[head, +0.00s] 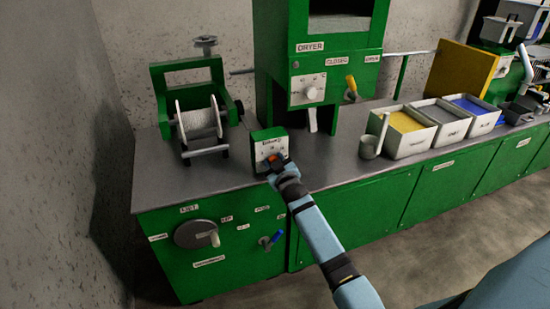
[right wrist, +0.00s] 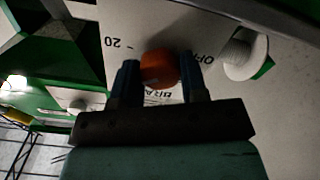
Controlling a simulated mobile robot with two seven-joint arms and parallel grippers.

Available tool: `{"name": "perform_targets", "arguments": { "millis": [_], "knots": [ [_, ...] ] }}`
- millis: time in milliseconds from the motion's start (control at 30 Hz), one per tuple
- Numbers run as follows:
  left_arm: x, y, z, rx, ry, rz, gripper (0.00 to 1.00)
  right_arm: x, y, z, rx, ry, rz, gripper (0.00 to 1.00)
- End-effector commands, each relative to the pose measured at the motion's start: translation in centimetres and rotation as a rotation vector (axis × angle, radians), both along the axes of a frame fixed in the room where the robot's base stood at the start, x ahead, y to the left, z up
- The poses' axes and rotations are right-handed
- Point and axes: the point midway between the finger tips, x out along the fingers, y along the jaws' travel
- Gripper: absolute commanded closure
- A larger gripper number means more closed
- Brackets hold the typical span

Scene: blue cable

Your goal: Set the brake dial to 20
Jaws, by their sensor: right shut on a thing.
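The brake dial box (head: 259,141) is a small green box with a white face. It stands on the grey counter right of the cable spool. Its face (right wrist: 115,22) fills the top of the right wrist view, upside down, with "20", "OFF" and part of "BRAKE" legible. The orange-red dial knob (right wrist: 159,68) sits between the fingers of my right gripper (right wrist: 160,82), which is shut on it. In the head view my right gripper (head: 275,164) covers the lower part of the face. The dial's pointer setting cannot be made out. My left gripper is out of view.
A white cable spool (head: 200,123) on a green stand is left of the box. The green dryer (head: 312,60) stands behind it. A cup (head: 369,147) and bins (head: 402,133) are to the right. A crank wheel (head: 195,234) is on the cabinet front below.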

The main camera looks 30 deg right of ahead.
Motion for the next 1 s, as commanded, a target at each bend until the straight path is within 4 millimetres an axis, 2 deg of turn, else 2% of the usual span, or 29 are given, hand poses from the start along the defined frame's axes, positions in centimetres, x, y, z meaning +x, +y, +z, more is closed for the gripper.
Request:
{"name": "perform_targets", "arguments": {
  "millis": [100,600,1000],
  "knots": [
    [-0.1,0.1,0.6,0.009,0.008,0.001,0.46,0.0,0.0,0.4,0.108,-0.024,-0.001,0.84],
    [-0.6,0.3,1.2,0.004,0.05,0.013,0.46,0.0,-0.1,0.2,0.538,-0.128,0.0,0.84],
    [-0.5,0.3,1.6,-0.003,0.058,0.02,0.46,0.0,-0.1,0.1,0.725,-0.174,0.0,0.84]
  ]
}}
